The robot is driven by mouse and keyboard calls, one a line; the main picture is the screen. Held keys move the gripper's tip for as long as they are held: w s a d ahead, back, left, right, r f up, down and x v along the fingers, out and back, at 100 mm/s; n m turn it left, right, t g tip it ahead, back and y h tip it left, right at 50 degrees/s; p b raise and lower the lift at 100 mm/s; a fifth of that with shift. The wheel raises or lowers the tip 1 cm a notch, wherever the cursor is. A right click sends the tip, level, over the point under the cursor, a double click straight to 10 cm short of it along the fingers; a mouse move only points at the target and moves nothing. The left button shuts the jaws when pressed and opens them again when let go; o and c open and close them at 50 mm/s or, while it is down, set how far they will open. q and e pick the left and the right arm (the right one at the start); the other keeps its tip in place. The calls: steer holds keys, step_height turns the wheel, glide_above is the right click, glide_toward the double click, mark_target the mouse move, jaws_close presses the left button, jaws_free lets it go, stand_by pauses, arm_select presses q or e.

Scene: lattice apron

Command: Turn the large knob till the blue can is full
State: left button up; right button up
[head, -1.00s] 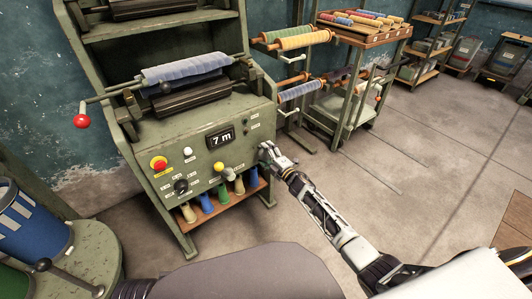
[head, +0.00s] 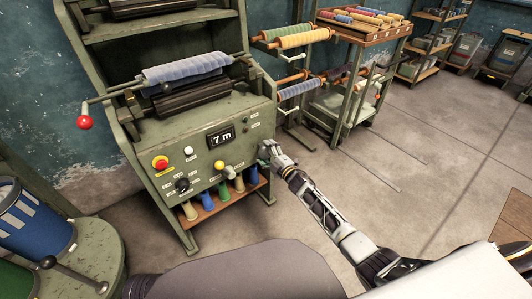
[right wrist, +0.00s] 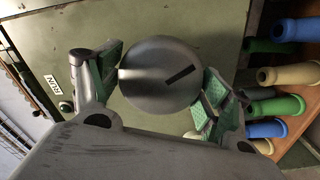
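The large knob (right wrist: 160,75), a round grey metal knob with a black mark, fills the middle of the right wrist view. My right gripper (right wrist: 163,80) has its green-padded fingers on both sides of it, and the pads appear to press its rim. In the head view my right gripper (head: 270,151) is at the right end of the green machine's front panel and hides the knob. The blue can (head: 36,222), with white marks on its side, stands at the left on a round green base. Its inside is not clear. My left gripper is out of view.
The machine's display (head: 221,137) reads 7 m. A red button (head: 160,162), a black selector (head: 182,185) and a yellow-knobbed lever (head: 219,165) are on the panel. Coloured bobbins (head: 222,194) sit on a shelf below.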

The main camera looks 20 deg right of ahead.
steer(key=shift+o, duration=1)
steer(key=v, duration=1.2)
stand_by(0.7)
